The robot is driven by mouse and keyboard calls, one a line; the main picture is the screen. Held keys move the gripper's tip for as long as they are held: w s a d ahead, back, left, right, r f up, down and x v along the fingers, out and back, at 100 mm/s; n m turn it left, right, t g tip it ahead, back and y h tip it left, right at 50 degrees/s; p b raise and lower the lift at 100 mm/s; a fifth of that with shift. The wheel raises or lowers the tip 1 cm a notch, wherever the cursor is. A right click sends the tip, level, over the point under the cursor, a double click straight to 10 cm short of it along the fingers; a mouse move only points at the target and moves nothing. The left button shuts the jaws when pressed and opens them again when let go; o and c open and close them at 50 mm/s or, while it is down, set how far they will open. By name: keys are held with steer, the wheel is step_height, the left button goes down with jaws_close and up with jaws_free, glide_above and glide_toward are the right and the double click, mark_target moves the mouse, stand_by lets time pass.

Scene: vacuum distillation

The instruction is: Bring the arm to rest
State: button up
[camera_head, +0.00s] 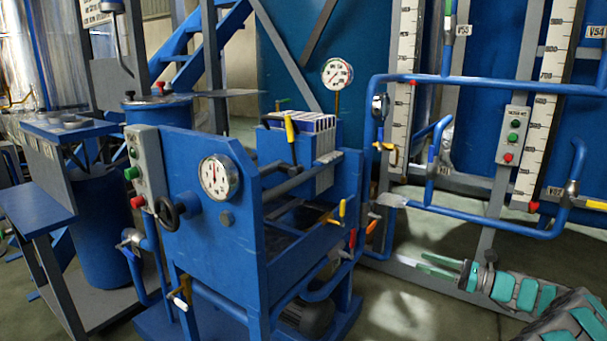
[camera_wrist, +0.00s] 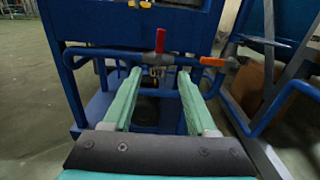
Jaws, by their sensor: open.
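My arm (camera_head: 525,290) with teal segments reaches in from the lower right of the head view. My gripper (camera_head: 436,266) is at its end, pointing left toward the blue filter-press-like machine (camera_head: 215,240). In the wrist view my gripper (camera_wrist: 159,75) shows two green fingers spread apart, with nothing held between them. A red-handled valve (camera_wrist: 160,42) on a blue pipe stands beyond the fingertips. An orange-handled valve (camera_wrist: 214,62) is to its right. I cannot tell the exact gap between the fingertips and the red-handled valve.
The machine carries a pressure gauge (camera_head: 218,176), a black handwheel (camera_head: 168,212) and a button box (camera_head: 146,168). Blue pipes (camera_head: 470,80) and white scales (camera_head: 545,100) stand behind my arm. Bare floor (camera_head: 410,310) lies between the machine and my arm.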

steer(key=s+a+r+n+g+y+p, duration=0.1)
steer(key=s+a+r+n+g, duration=0.2)
steer(key=a, duration=0.5)
steer(key=s+a+r+n+g, duration=0.2)
steer(key=a+r+n+g, duration=0.15)
steer(key=a+r, duration=0.35)
steer(key=s+a+r+n+g+h+p, duration=0.1)
steer(key=s+a+r+n+g+h, duration=0.2)
steer(key=s+a+n+g, duration=0.75)
steer(key=s+a+f+n+t+h+p, duration=0.1)
steer(key=s+a+f+n+t+h, duration=0.15)
steer(key=s, duration=0.65)
steer(key=s+a+f+n+t+h, duration=0.1)
steer(key=s+a+t+h, duration=0.15)
steer(key=s, duration=0.65)
steer(key=s+d+f+n+h+p, duration=0.1)
steer(key=s+d+f+n+h, duration=0.1)
steer(key=s+d+h, duration=0.2)
steer(key=s+d+f+n+h, duration=0.2)
steer(key=s+d+h, duration=0.2)
steer(key=s+d, duration=0.3)
steer(key=s, duration=0.4)
steer(key=shift+s+d+f+p, duration=0.15)
steer(key=shift+d+f+p, duration=0.15)
steer(key=shift+d+p, duration=0.1)
